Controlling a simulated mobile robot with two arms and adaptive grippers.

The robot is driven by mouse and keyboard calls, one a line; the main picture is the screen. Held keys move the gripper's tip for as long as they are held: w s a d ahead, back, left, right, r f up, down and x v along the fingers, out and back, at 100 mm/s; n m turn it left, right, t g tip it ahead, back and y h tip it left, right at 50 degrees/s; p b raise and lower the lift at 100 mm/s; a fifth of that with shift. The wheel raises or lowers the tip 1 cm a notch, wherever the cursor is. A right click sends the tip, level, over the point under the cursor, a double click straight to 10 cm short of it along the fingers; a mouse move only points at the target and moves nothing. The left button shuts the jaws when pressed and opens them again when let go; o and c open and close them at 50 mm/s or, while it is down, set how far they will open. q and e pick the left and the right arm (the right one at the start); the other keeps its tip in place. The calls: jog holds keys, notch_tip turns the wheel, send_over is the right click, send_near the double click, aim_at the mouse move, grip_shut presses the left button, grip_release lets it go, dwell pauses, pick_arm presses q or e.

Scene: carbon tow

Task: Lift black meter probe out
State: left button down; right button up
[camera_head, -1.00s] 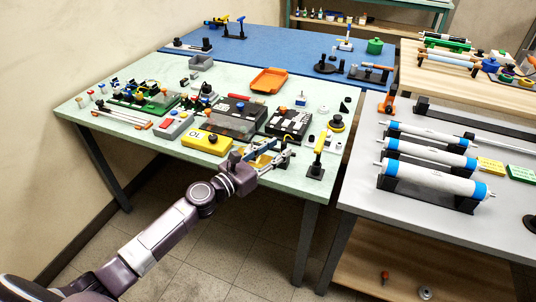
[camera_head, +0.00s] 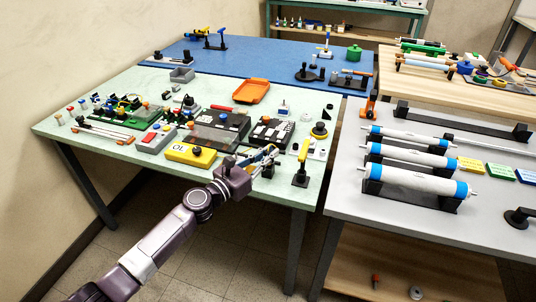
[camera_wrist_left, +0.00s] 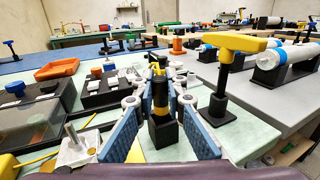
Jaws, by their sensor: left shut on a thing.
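My left gripper (camera_head: 268,157) is at the front edge of the pale green table, right of the yellow meter (camera_head: 190,154). In the left wrist view its blue-padded fingers (camera_wrist_left: 160,85) flank a black probe with a yellow band (camera_wrist_left: 160,92). The gripper is shut on this probe. The probe stands upright over a small black block holder (camera_wrist_left: 163,132); whether its lower end is still inside cannot be told. In the head view the fingers mostly hide the probe. My right gripper is not in view.
A yellow T-handled tool on a black stand (camera_head: 302,162) is close to the right of my left gripper; it also shows in the left wrist view (camera_wrist_left: 225,75). Black boxes (camera_head: 270,132) and an orange tray (camera_head: 251,91) lie behind. Grey bench with white-blue rollers (camera_head: 410,180) stands right.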

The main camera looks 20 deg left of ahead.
pick_arm(q)
jog(key=shift+r, duration=0.1)
jog(key=shift+r+p, duration=2.35)
jog(key=shift+r, duration=0.1)
